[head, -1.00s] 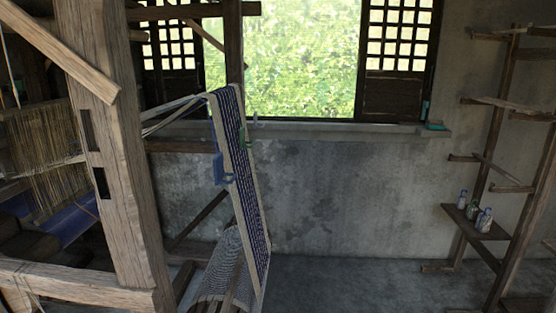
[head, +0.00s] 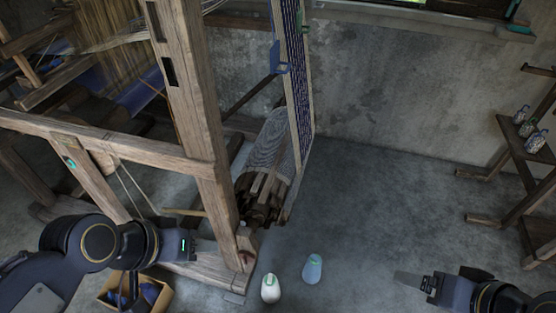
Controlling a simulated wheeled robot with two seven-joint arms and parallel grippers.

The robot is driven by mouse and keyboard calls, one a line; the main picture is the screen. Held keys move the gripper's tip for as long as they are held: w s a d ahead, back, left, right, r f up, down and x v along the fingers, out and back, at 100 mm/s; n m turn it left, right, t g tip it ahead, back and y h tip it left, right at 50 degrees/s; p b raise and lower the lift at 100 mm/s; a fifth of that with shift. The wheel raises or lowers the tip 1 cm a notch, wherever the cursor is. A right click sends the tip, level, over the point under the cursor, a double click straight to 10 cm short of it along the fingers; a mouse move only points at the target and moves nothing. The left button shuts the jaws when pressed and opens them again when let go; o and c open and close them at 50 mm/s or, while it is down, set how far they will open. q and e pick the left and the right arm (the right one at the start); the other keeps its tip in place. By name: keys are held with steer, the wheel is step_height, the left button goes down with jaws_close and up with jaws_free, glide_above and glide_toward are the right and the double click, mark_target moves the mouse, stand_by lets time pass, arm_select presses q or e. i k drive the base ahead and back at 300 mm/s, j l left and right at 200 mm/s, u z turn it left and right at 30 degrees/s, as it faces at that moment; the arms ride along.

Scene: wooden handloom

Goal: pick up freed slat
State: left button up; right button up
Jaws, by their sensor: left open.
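Several wooden slats (head: 262,187) lie along the roll of patterned cloth (head: 263,145) at the foot of the loom; I cannot tell which one is freed. A thin light wooden piece (head: 185,212) lies level behind the loom post, near my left gripper. My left gripper (head: 196,246) is open, at lower left in front of the loom's base, apart from the slats, with nothing seen in it. My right gripper (head: 404,279) is at lower right over bare floor, pointing left; its jaws are seen edge-on.
The thick loom post (head: 190,110) and cross rail (head: 100,138) stand close to my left arm. A box (head: 158,297) is at lower left. A shelf rack (head: 530,150) is right.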

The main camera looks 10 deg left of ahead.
mark_target(263, 196)
steer(key=i+l, duration=0.8)
steer(key=l+u, duration=0.1)
steer(key=u, duration=0.3)
steer(key=i+l+u, duration=0.1)
steer(key=u, duration=0.3)
steer(key=l+u, duration=0.15)
steer(key=u, duration=0.25)
steer(key=l+u, duration=0.15)
steer(key=u, duration=1.35)
